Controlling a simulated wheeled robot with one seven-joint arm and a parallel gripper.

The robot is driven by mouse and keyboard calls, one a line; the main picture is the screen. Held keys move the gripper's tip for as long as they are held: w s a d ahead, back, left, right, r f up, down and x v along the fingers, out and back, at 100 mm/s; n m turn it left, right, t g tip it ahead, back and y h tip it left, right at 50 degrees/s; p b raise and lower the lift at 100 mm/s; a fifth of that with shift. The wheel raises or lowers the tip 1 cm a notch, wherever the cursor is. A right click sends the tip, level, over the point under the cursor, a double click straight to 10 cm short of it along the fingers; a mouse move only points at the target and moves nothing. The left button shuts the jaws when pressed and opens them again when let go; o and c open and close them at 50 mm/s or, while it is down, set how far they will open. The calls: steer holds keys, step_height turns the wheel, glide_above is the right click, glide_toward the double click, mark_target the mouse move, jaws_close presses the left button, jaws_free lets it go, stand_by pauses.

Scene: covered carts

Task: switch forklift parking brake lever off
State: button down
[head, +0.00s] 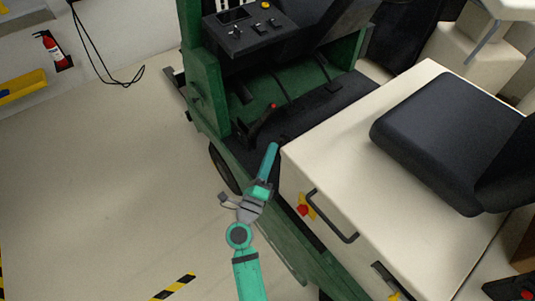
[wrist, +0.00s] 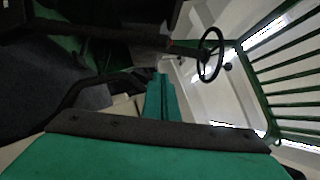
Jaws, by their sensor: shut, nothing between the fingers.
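The green forklift (head: 205,95) stands at the top centre of the head view. A dark lever with a small red tip (head: 264,122), which looks like the parking brake lever, rises from its floor near the side step. My gripper (head: 273,149) is shut and empty, just below and in front of the lever, and appears apart from it. In the wrist view my closed teal fingers (wrist: 161,98) point into the cab. A dark curved bar (wrist: 95,84) lies left of them there; I cannot tell whether it is the lever.
A cream seat base (head: 330,165) with a black seat (head: 440,135) and a black handle (head: 333,218) stands right of my arm. A control panel (head: 250,28) is above the lever. The wrist view shows a steering wheel (wrist: 210,54). Floor at left is clear.

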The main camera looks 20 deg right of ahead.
steer(key=w+d+r, duration=0.3)
steer(key=w, duration=0.5)
steer(key=shift+r, duration=0.35)
steer(key=shift+w+d, duration=0.1)
steer(key=shift+w, duration=0.1)
